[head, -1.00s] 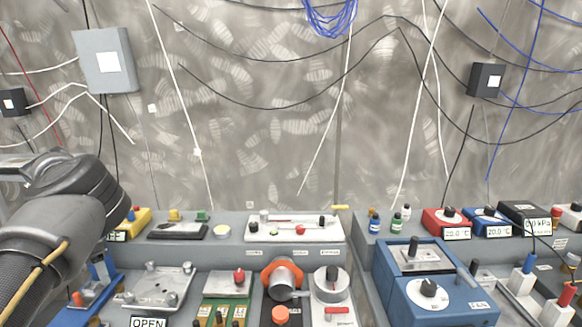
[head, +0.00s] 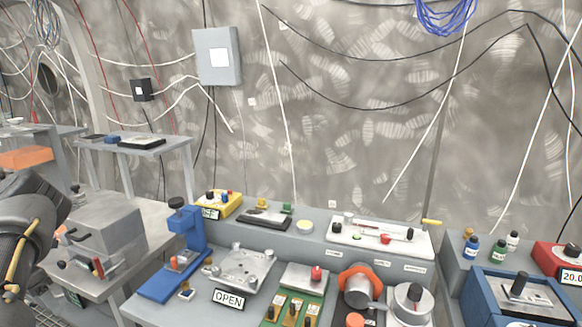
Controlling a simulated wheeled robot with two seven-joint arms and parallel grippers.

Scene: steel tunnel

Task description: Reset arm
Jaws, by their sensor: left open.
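My left arm (head: 28,225) comes in at the left edge in the head view, dark grey with a yellow cable along it. It is cut off by the picture's edge, and its fingers do not stand out clearly. It is left of the main bench and in front of a grey box (head: 103,243) on a side table. I see nothing held in it. My right gripper is not in view.
The grey bench carries a blue clamp stand (head: 187,236), a metal plate fixture (head: 242,270), an OPEN sign (head: 229,299), an orange-collared valve (head: 361,283) and a white panel (head: 378,236). A blue machine (head: 520,297) stands at right. Cables hang on the wall.

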